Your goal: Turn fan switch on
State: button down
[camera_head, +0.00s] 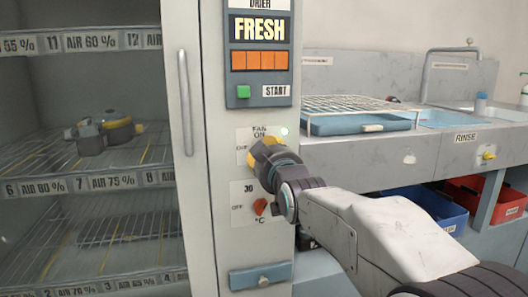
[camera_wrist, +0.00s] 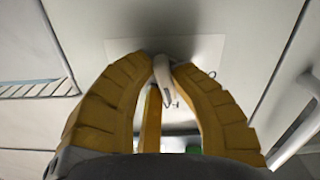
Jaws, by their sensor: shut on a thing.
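The fan switch is a pale lever (camera_wrist: 163,78) seen in the wrist view, between the tips of my yellow fingers. My gripper (camera_head: 263,153) is at this plate, covering the switch and part of the lettering there. In the wrist view my gripper (camera_wrist: 162,64) is shut on the lever. The lever's exact setting is hard to tell.
Below is a red knob (camera_head: 260,206) on a temperature plate, close under my gripper. Above is the dryer panel with a green start button (camera_head: 243,91). A door handle (camera_head: 185,102) stands out at left. A counter with a wire rack (camera_head: 345,104) is at right.

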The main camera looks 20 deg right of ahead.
jog(key=shift+m, duration=1.1)
jog(key=c, duration=1.1)
grip_release()
jog(key=shift+a, duration=0.1)
jog(key=s, duration=1.2)
